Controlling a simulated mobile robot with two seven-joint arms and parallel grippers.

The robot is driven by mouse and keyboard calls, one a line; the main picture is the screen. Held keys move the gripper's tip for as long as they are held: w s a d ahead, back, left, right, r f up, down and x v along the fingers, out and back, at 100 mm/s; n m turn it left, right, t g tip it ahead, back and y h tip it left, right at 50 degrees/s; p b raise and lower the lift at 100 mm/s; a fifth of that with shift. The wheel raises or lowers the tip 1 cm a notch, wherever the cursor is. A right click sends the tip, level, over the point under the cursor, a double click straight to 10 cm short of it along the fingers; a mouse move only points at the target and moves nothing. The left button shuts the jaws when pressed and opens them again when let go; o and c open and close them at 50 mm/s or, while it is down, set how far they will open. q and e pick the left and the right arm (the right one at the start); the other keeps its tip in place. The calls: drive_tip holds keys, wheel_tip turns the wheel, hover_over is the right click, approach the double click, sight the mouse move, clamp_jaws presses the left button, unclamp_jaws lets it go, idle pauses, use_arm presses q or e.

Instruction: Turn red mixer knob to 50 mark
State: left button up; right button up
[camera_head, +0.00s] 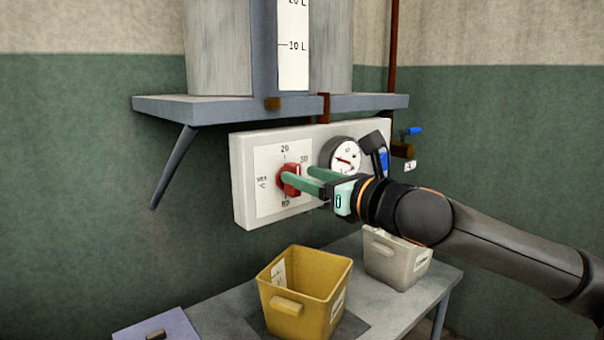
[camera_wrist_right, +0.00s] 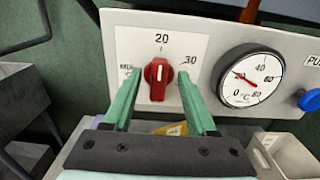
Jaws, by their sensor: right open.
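The red mixer knob (camera_head: 290,180) sits on a white dial plate on the grey wall panel (camera_head: 243,205). The right wrist view shows the knob (camera_wrist_right: 158,76) with its white pointer line upright, toward the 20 mark. The plate reads 20 at top and 30 at right; the lower marks are partly hidden or too small to read surely. My right gripper (camera_head: 298,176) is open, with its green fingers reaching toward the panel. In the right wrist view the fingers (camera_wrist_right: 158,98) stand on either side of the knob, apart from it. My left gripper is out of view.
A round gauge (camera_head: 343,156) and a blue button (camera_head: 383,161) are on the panel right of the knob. A shelf (camera_head: 170,105) with a tank is above. A yellow bin (camera_head: 293,313) and a white bin (camera_head: 397,262) stand on the table below.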

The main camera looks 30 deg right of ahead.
drive_tip(key=shift+w+a, duration=0.1)
drive_tip(key=shift+w, duration=0.6)
clamp_jaws()
